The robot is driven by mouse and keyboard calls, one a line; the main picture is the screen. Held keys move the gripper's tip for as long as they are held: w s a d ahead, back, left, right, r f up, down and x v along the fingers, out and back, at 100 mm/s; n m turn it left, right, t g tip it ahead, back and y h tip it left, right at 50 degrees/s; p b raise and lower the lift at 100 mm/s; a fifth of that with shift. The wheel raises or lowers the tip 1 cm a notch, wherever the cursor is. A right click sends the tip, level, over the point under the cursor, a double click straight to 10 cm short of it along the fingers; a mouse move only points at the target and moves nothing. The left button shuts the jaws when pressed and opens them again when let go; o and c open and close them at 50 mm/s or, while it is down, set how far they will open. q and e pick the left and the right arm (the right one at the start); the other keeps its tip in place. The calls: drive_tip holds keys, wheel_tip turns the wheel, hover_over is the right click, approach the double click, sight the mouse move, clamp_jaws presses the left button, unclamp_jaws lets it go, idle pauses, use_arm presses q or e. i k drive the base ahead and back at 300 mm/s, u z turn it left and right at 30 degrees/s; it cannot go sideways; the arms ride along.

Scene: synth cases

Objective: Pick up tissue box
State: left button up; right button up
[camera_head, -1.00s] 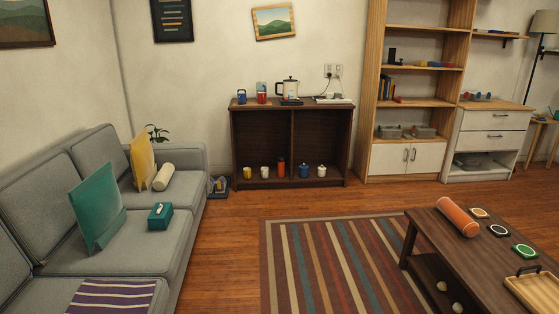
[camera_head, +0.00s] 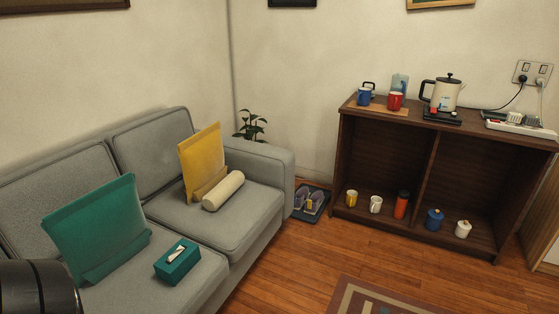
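The tissue box (camera_head: 177,262) is a small teal box with a white tissue showing at its top. It lies on the grey sofa's seat (camera_head: 207,290), near the front edge and to the right of a teal cushion (camera_head: 97,228). A dark rounded part at the lower left edge seems to be a link of my own arm. Neither gripper shows in the head view.
A yellow cushion (camera_head: 202,160) and a cream bolster (camera_head: 223,190) lie further along the sofa. Slippers on a mat (camera_head: 311,204) are on the floor beyond the armrest. A dark cabinet (camera_head: 384,160) with mugs and a kettle stands against the wall. Wooden floor (camera_head: 290,275) before the sofa is free.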

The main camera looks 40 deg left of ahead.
sight(172, 267)
drive_tip(key=i, duration=0.75)
drive_tip(key=u, duration=3.2)
drive_tip(key=i, duration=1)
drive_tip(key=u, duration=0.05)
